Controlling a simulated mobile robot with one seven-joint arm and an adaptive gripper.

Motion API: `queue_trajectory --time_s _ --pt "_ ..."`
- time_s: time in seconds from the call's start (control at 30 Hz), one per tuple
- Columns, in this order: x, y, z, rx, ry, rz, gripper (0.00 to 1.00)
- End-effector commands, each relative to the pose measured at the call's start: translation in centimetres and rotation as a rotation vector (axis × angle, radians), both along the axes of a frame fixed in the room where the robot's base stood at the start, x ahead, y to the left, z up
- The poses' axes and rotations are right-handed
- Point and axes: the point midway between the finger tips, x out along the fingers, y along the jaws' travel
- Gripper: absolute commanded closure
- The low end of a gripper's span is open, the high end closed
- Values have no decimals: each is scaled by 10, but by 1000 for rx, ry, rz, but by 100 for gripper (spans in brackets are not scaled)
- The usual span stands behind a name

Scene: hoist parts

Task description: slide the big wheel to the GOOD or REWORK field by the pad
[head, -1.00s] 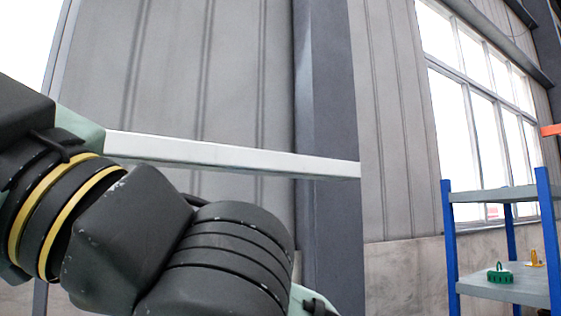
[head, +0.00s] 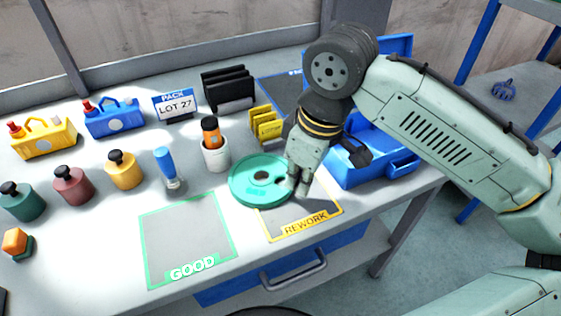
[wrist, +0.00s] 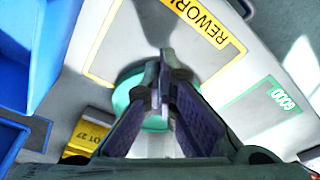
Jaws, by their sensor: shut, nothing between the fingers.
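The big wheel (head: 250,188) is a flat teal disc with a central hub, lying on the table. It also shows in the wrist view (wrist: 126,92), partly hidden behind my fingers. My gripper (head: 294,188) is shut and empty, pointing down at the wheel's right side; I cannot tell whether it touches. The green-framed GOOD field (head: 187,235) is empty, in front of the wheel to the left. The yellow-framed REWORK field (head: 305,218) is in front to the right, and the wheel appears to reach its back edge. I cannot make out which thing is the pad.
A blue open case (head: 370,180) stands right of my gripper. Behind the wheel are a yellow card holder (head: 265,125), a white cup (head: 215,155) and a LOT 27 sign (head: 176,105). A blue-handled tool (head: 168,170) and several knobbed jars stand left. The GOOD field is clear.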

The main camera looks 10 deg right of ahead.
Motion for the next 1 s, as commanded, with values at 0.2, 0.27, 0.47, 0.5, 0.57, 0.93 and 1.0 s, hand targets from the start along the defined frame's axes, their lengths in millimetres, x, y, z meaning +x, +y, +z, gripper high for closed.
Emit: queue_trajectory --time_s 0.2,0.27,0.47,0.5,0.57,0.93,1.0 --pt "26 37 3 -4 -2 6 100" --pt "34 48 3 -3 -3 7 100" --pt "59 81 3 -2 -4 4 100" --pt "62 86 2 -3 -4 4 100" --pt "64 87 -1 -4 -3 -1 100" --pt "63 87 -16 2 -4 2 100" --pt "63 87 -17 1 -4 2 100"
